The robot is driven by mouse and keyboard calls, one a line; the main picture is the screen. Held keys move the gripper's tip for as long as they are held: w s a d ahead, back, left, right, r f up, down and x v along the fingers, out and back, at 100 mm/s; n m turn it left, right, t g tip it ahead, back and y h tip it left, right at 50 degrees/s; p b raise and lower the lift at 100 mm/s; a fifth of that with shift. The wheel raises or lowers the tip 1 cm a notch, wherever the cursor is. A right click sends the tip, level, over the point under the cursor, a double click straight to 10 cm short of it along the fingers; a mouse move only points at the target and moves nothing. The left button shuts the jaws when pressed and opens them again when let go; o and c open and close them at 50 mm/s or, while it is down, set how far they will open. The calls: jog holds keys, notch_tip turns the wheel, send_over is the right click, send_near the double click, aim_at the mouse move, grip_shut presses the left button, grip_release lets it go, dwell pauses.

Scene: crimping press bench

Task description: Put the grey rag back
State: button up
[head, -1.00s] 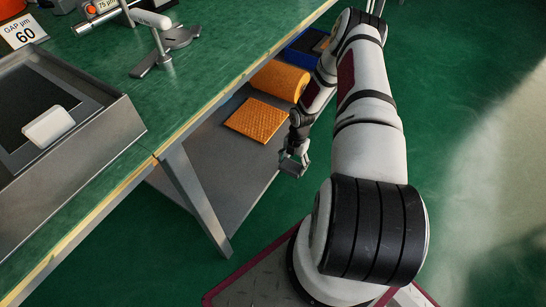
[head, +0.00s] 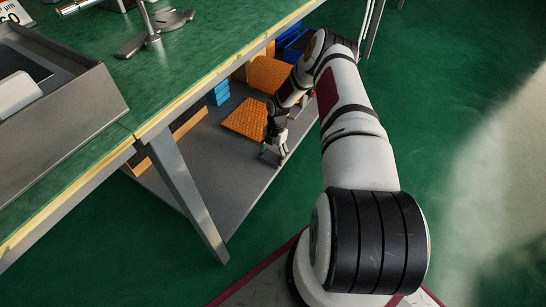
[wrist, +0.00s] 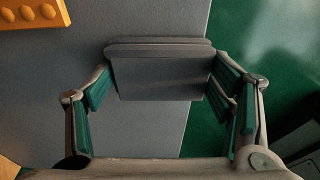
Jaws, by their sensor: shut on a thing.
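The grey rag (wrist: 160,75) looks like a flat, folded grey pad in the wrist view. My gripper (wrist: 162,90) is shut on it, with a green-padded finger at each side. In the head view my gripper (head: 275,153) points down at the front edge of the lower shelf (head: 215,165) under the bench. The rag hangs over the shelf's edge region, with green floor to its right in the wrist view. Rag and shelf are similar greys, and I cannot tell whether they touch. In the head view the rag is too small to make out clearly.
An orange ribbed mat (head: 246,119) lies on the shelf left of my gripper, and its corner shows in the wrist view (wrist: 32,12). An orange roll (head: 268,74), blue boxes (head: 219,93) and blue bins stand behind. The bench top (head: 190,50) overhangs the shelf. The shelf's front part is bare.

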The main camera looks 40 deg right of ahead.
aim_at(274, 154)
dwell(0.3)
jog(key=o, duration=1)
jog(key=r+p, duration=0.1)
jog(key=r, duration=0.1)
jog(key=r+p, duration=0.1)
jog(key=r, duration=0.2)
jog(key=d+r+p, duration=0.1)
jog(key=r, duration=0.1)
jog(key=shift+w+r, duration=0.2)
jog(key=shift+r, duration=0.15)
